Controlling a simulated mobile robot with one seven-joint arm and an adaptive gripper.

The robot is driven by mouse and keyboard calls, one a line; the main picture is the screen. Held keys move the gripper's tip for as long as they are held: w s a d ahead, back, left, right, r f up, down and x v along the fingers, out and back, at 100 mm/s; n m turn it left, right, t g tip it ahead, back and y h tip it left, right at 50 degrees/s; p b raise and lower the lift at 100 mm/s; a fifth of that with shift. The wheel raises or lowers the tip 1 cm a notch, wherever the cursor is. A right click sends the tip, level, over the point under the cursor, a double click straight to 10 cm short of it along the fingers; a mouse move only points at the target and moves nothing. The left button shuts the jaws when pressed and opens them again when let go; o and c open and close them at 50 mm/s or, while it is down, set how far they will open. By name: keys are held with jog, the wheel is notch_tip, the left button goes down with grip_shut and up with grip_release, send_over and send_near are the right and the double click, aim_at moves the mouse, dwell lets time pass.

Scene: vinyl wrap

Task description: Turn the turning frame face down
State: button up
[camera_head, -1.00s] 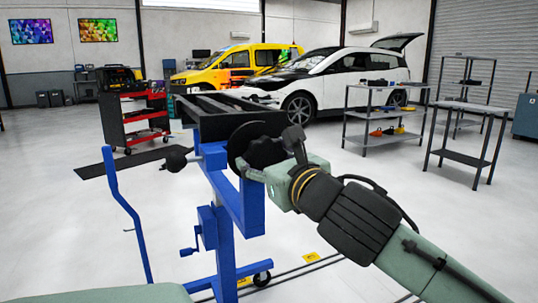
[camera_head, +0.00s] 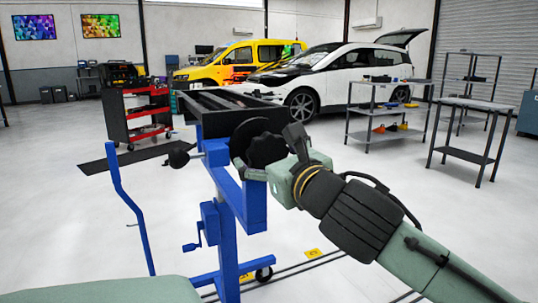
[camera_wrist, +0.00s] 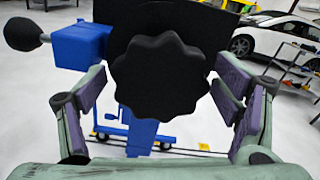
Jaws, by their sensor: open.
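The turning frame has a blue stand (camera_head: 228,215) and a black slatted top (camera_head: 225,108), which lies roughly level in the head view. A black lobed hand knob (camera_head: 267,151) sits on its near end, in front of a round black disc (camera_head: 243,138). In the wrist view the knob (camera_wrist: 160,75) fills the middle. My gripper (camera_head: 272,158) is at the knob. Its fingers (camera_wrist: 158,82) are open, one on each side of the knob, with a gap visible at the left; whether the right finger touches is unclear.
A black ball-ended handle (camera_head: 180,157) sticks out left of the stand. A blue bent bar (camera_head: 128,205) rises at the left. A red tool cart (camera_head: 135,112), grey shelves (camera_head: 385,112) and a white car (camera_head: 340,75) stand farther back.

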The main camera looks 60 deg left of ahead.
jog(key=d, duration=1.2)
jog(key=shift+s, duration=0.45)
